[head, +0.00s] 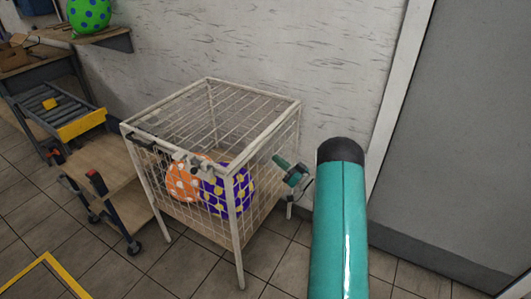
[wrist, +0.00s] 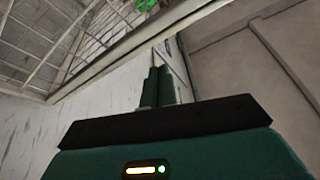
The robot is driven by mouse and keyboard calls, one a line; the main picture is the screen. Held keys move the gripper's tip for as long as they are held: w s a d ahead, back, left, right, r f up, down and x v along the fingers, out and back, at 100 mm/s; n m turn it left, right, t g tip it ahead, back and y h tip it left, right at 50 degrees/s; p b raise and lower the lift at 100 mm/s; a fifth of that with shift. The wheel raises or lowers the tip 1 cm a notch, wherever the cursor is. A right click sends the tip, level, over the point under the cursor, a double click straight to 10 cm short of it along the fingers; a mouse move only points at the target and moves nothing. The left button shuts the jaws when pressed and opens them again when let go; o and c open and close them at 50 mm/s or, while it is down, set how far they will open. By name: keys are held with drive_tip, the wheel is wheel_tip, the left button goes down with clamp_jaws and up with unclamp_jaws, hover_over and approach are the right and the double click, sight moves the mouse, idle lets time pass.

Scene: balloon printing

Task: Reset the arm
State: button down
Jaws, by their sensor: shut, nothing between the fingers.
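My gripper (wrist: 157,72) shows in the wrist view as two dark green fingers close together, shut with nothing between them. The dark wrist housing fills the bottom of that view. In the head view a large teal link of my arm rises in the right foreground. A small teal and dark part shows beside the right side of the wire cage (head: 237,240); it looks like the end of my arm, but its finger detail is too small to tell. Whether it touches the cage I cannot tell.
The cage holds an orange spotted balloon (head: 183,181) and a purple spotted balloon (head: 214,191). A green spotted balloon (head: 90,14) sits on a bench at back left. A wooden cart (head: 112,170) stands left of the cage. Tiled floor is clear in front.

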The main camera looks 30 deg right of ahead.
drive_tip(key=a+r+n+g+y, duration=0.2)
drive_tip(key=a+r+g+y, duration=0.4)
drive_tip(key=a+r, duration=0.5)
drive_tip(key=s+a+r+n+g+h, duration=0.1)
drive_tip(key=s+a+r+g, duration=0.2)
drive_tip(key=s+a+g, duration=0.35)
drive_tip(key=s+a+r+g+h, duration=0.1)
drive_tip(key=s+a+r+g, duration=0.25)
drive_tip(key=a, duration=0.55)
drive_tip(key=s+a+r+m+g+h, duration=0.1)
drive_tip(key=s+a+h, duration=0.15)
drive_tip(key=s, duration=0.45)
drive_tip(key=s+a+r+g+h, duration=0.1)
drive_tip(key=s+a+h, duration=0.15)
drive_tip(key=s, duration=0.45)
drive_tip(key=s+d+r+m+t+h, duration=0.1)
drive_tip(key=s+d+t+h, duration=0.1)
drive_tip(key=s+h, duration=0.2)
drive_tip(key=s+d+r+m+t+h, duration=0.1)
drive_tip(key=s+d+h, duration=0.1)
drive_tip(key=s+h, duration=0.2)
drive_tip(key=s, duration=0.3)
drive_tip(key=shift+d+r+m+t, duration=0.3)
drive_tip(key=shift+m+t, duration=0.1)
drive_tip(key=shift+w, duration=0.1)
